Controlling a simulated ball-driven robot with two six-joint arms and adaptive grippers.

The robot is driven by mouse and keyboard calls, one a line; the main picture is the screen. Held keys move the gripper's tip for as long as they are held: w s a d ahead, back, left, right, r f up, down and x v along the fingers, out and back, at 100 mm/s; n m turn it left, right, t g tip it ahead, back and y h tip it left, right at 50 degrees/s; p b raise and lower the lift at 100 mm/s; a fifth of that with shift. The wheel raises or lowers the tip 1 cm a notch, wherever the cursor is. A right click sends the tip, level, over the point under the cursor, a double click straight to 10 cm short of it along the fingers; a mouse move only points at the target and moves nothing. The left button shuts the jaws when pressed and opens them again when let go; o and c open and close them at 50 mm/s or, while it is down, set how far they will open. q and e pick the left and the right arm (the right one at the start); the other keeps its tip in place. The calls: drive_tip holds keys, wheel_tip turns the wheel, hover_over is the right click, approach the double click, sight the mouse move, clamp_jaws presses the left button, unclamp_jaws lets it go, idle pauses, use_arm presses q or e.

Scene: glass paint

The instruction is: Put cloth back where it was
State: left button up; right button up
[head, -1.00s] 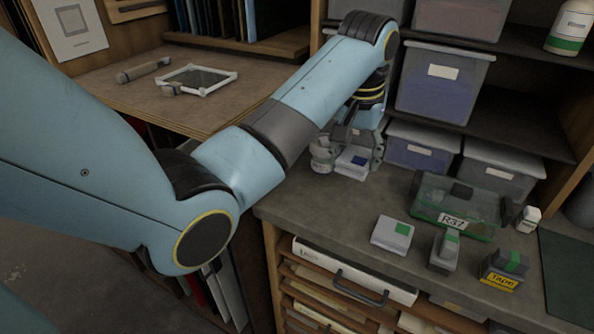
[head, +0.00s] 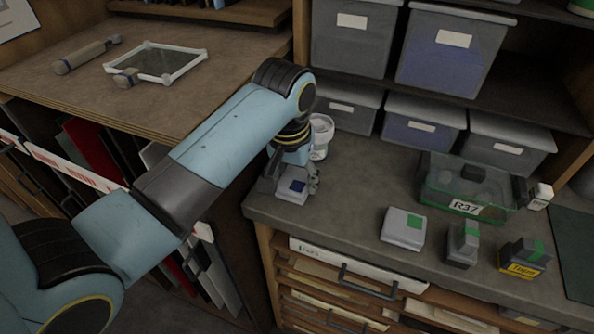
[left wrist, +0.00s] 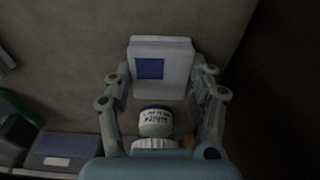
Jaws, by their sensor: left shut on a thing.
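A folded white cloth (head: 292,190) with a blue square sits between the fingers of my left gripper (head: 290,184), near the counter's front left corner. In the left wrist view the cloth (left wrist: 161,65) fills the space between the two fingertips (left wrist: 162,86), and the gripper is shut on it. Whether the cloth touches the counter, I cannot tell. My right gripper is in none of the frames.
A white jar (head: 321,136) stands just behind the gripper; its label also shows in the left wrist view (left wrist: 155,121). A green-marked white block (head: 403,229), a clear R37 box (head: 464,207) and a tape box (head: 524,258) stand further right. The counter between is clear.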

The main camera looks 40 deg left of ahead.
sight(289, 190)
use_arm(q)
drive_tip(key=shift+s, duration=0.35)
drive_tip(key=o, duration=1)
drive_tip(key=shift+s, duration=0.1)
drive_tip(key=shift+r, duration=0.1)
drive_tip(key=shift+d+r, duration=0.1)
drive_tip(key=shift+r, duration=0.25)
drive_tip(key=r, duration=0.3)
drive_tip(key=s+r, duration=0.1)
drive_tip(key=r, duration=0.3)
drive_tip(key=r+b, duration=0.1)
drive_tip(key=r, duration=0.3)
drive_tip(key=shift+s+d, duration=0.15)
drive_tip(key=shift+s, duration=0.15)
use_arm(e)
drive_tip(key=shift+s+a+f, duration=0.5)
drive_tip(key=shift+s+f, duration=0.05)
drive_tip(key=shift+s, duration=0.15)
drive_tip(key=shift+a, duration=0.2)
